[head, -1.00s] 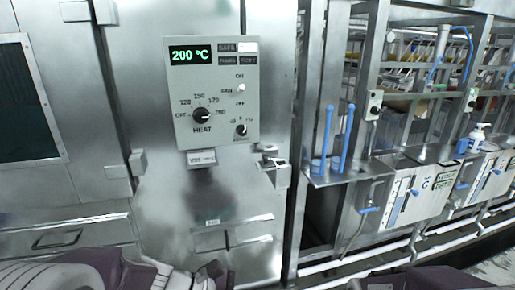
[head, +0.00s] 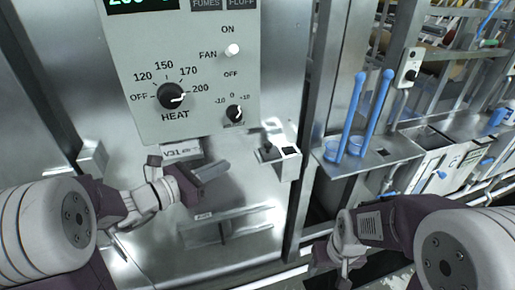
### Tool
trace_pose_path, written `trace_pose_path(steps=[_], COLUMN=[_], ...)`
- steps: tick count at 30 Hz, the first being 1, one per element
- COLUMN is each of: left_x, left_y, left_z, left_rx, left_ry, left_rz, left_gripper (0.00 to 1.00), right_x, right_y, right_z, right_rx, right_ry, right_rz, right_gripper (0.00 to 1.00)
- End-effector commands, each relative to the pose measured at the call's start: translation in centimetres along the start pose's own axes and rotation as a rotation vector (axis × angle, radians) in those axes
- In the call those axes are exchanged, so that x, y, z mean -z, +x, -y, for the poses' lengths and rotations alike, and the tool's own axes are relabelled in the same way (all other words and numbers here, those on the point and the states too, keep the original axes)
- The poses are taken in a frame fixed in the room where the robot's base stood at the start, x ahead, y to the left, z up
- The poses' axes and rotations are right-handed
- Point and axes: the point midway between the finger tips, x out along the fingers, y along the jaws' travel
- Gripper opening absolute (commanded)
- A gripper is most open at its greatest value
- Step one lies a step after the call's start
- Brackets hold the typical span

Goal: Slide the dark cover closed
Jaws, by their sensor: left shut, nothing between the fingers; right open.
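I cannot tell for sure which part is the dark cover. A small metal bracket box (head: 283,168) sticks out below the control panel's right corner. It carries a dark knob-like piece (head: 268,151) and a dark square piece (head: 289,150) on top. My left gripper (head: 212,171) is shut and empty in front of the steel front, left of the bracket box and apart from it. My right gripper (head: 330,262) is open and empty at the bottom, lower right of the bracket box. Its fingertips are hard to make out.
The grey control panel (head: 195,118) with heat and fan knobs is above my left gripper. A drawer-like handle (head: 228,226) is below it. A steel shelf (head: 395,150) with blue rods (head: 375,110) stands to the right, beyond a steel post (head: 302,125).

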Motion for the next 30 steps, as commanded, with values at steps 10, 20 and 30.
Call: trace_pose_path(steps=[10,20,30], left_x=[0.0,-0.1,0.0], left_y=[2.6,9.8,13.9], left_z=[0.2,0.2,0.1], left_rx=[0.008,0.007,0.002], left_ry=[-0.001,0.001,0.000], left_rz=[-0.001,-0.002,-0.001], left_gripper=[0.00,0.00,0.00], right_x=[0.1,0.1,0.2], right_y=[-0.2,-1.2,-2.0], right_z=[0.0,0.0,0.0], right_rx=[0.000,0.000,0.000], right_ry=[0.000,0.000,0.000], right_rz=[0.000,0.000,0.000], right_gripper=[0.63,0.63,0.63])
